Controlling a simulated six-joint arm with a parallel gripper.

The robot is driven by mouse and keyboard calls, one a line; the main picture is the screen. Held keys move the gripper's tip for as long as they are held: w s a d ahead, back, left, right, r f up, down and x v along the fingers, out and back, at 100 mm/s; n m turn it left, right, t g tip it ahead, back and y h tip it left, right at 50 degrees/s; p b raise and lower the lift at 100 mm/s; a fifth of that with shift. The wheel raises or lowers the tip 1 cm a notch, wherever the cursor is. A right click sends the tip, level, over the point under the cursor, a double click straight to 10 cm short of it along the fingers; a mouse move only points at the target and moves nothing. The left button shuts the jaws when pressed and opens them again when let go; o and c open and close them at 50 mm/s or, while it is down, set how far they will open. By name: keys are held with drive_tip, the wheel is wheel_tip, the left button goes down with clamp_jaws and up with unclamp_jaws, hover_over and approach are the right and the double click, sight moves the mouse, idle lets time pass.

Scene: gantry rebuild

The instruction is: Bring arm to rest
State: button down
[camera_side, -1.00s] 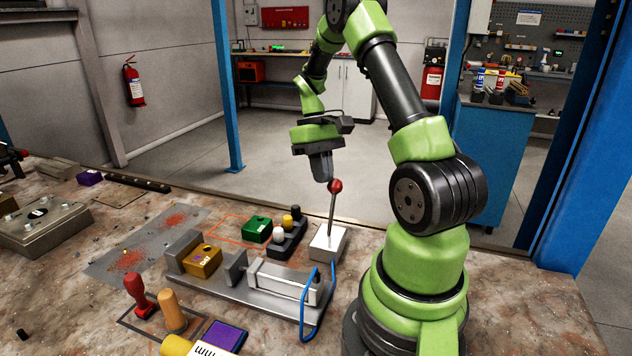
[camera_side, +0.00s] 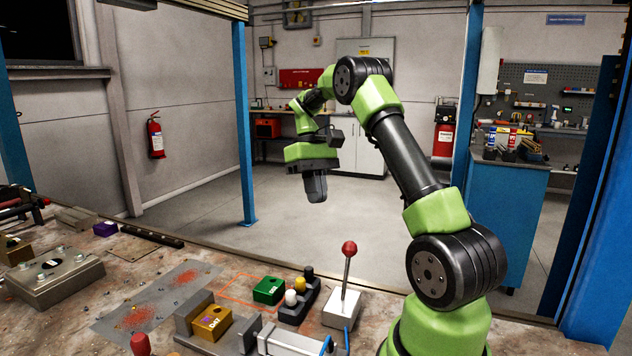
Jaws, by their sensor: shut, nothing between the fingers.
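My gripper (camera_side: 316,188) hangs in the air in the upper middle of the side view, fingers pointing down and shut with nothing seen between them. It is well above and behind the worktable (camera_side: 215,258). The red-knobbed lever (camera_side: 347,272) on its white box stands on the table below and to the right of it, apart from the fingers. My green and black arm is bent up and over from its base at the lower right.
A green block (camera_side: 268,290), a yellow block (camera_side: 212,323) in a metal fixture, and white, yellow and black knobs (camera_side: 299,297) stand on the table. A grey box (camera_side: 54,275) lies at left. A blue post (camera_side: 243,130) stands behind. Air around my gripper is clear.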

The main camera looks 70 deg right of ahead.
drive_tip(key=s+a+r+n+t+h, duration=0.1)
drive_tip(key=a+r+t, duration=0.1)
drive_tip(key=a+r, duration=0.4)
drive_tip(key=a+r+n+t+h, duration=0.1)
drive_tip(key=a+r+t+h, duration=0.2)
drive_tip(key=a, duration=0.6)
drive_tip(key=s+a+t+y, duration=0.3)
drive_tip(key=s+a+t, duration=0.2)
drive_tip(key=s+a, duration=0.3)
drive_tip(key=shift+s+a+f, duration=0.2)
drive_tip(key=shift+s+a, duration=0.2)
drive_tip(key=shift+a, duration=0.3)
